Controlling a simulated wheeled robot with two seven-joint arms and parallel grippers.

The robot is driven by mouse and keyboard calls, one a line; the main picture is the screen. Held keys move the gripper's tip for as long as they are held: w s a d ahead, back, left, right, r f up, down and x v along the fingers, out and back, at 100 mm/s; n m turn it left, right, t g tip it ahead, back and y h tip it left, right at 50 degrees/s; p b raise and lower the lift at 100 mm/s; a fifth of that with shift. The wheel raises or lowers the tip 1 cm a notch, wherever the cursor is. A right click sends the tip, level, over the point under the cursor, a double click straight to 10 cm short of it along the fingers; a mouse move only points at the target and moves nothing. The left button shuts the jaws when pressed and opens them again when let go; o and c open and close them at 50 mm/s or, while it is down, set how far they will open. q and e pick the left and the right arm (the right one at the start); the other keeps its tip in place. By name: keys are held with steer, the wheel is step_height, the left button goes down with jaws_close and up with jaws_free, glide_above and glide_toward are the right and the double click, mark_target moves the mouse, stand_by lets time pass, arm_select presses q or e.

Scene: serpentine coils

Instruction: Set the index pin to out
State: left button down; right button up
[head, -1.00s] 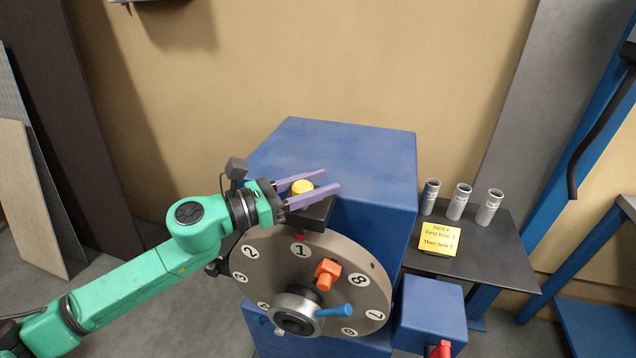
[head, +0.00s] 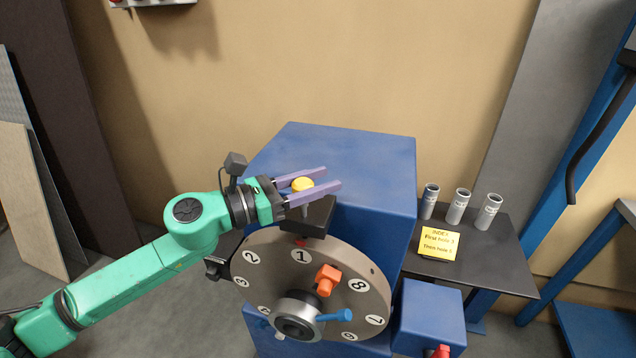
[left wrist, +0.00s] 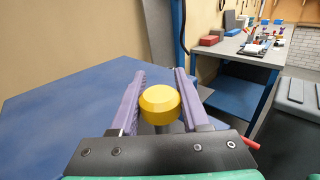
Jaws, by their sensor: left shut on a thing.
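The index pin shows as a yellow knob (head: 302,184) on a thin grey stem, above a dark block (head: 318,215) on the blue housing. A length of stem shows between knob and block. My left gripper (head: 332,177) has its purple fingers on both sides of the knob and is shut on it. In the left wrist view, the knob (left wrist: 160,101) sits between the fingers, its stem partly hidden below it. The numbered grey dial (head: 262,280) stands under the block, with number 1 near the top. My right gripper is not in view.
The blue housing (head: 370,165) fills the space behind the pin. The dial carries an orange piece (head: 327,279) and a blue-handled crank (head: 335,316). To the right, a dark shelf (head: 480,265) holds three grey cylinders and a yellow note (head: 440,241). A smaller blue box (head: 430,315) stands below.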

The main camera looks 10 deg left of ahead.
arm_select(q)
steer(key=c, duration=0.7)
jaws_free()
steer(key=shift+r, duration=0.35)
steer(key=o, duration=0.3)
steer(key=shift+f, duration=0.2)
steer(key=shift+s+a+f+b, duration=0.1)
steer(key=shift+a+b, duration=0.1)
steer(key=shift+b, duration=0.1)
steer(key=b+v, duration=0.5)
steer(key=shift+f, duration=0.15)
steer(key=shift+s+a, duration=0.2)
steer(key=shift+s, duration=0.1)
steer(key=b, duration=0.2)
glide_toward(293, 190)
steer(key=shift+d+r, duration=0.15)
steer(key=shift+r, duration=0.15)
